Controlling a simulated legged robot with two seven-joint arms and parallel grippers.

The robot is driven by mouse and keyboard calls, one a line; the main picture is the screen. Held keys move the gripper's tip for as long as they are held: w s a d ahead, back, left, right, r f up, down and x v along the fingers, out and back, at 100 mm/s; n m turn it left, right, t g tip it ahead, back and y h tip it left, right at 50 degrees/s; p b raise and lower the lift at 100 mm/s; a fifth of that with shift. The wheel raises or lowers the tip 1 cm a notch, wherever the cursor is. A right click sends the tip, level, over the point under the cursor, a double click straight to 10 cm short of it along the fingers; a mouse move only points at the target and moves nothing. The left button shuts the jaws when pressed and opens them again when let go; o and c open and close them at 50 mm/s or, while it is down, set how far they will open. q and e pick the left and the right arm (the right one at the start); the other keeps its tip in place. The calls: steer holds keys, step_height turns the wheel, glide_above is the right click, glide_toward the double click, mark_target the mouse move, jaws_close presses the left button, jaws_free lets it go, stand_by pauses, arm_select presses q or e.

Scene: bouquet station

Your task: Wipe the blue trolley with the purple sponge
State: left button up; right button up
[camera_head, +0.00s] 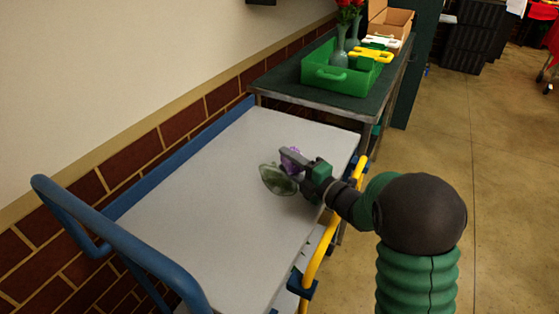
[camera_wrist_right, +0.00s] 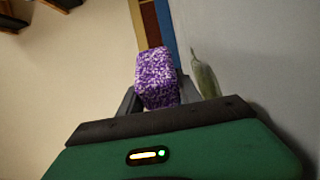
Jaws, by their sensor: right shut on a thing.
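The blue trolley has a blue frame and handle (camera_head: 120,235) and a pale grey top (camera_head: 190,210). The purple sponge (camera_head: 291,158) is over the far right part of that top, partly hidden by my gripper. My right gripper (camera_head: 292,164) is shut on it. In the right wrist view the speckled purple and white sponge (camera_wrist_right: 157,78) sits between the two dark fingers (camera_wrist_right: 156,100). I cannot tell whether the sponge touches the trolley top. My left gripper is not in view.
A translucent green thing (camera_head: 278,180) is close beside my right gripper at the trolley top; it also shows in the wrist view (camera_wrist_right: 205,75). A dark table (camera_head: 290,78) beyond holds a green tray (camera_head: 335,78), a vase with red flowers and a cardboard box (camera_head: 390,20). A wall runs along the left.

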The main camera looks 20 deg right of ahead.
steer(key=shift+s+d+r, duration=0.1)
steer(key=shift+s+d, duration=0.6)
steer(key=shift+s, duration=0.15)
steer(key=shift+s+d+r, duration=0.1)
steer(key=shift+s+d, duration=0.55)
steer(key=shift+s, duration=0.2)
step_height(320, 180, up, 6)
steer(key=p, duration=0.3)
steer(key=shift+f+p, duration=0.1)
steer(key=shift+p, duration=0.2)
step_height(320, 180, up, 3)
steer(key=shift+r+p, duration=0.1)
steer(key=shift+p, duration=0.75)
